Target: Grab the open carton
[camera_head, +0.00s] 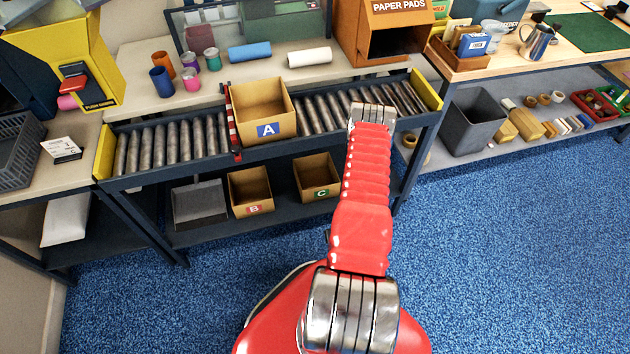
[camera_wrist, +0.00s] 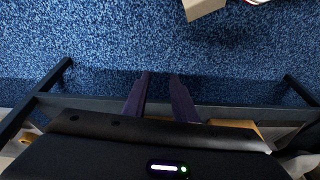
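An open-topped brown carton with a blue label "A" (camera_head: 262,130) stands upright on the roller conveyor, just right of a red-and-white striped bar. Two smaller open cartons, labelled B (camera_head: 251,192) and C (camera_head: 318,177), stand on the shelf below. My arm reaches up to the right of carton A, and its end is apart from all three cartons. My gripper (camera_wrist: 160,76) shows in the wrist view, with two dark fingers apart and nothing between them. It is hidden in the head view.
The roller conveyor (camera_head: 170,140) has dark rails and yellow ends. Cups and rolls stand on the bench behind it. A paper pads box (camera_head: 385,35) is at the back right. A grey bin (camera_head: 473,122) sits on the right shelf. Blue carpet is clear in front.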

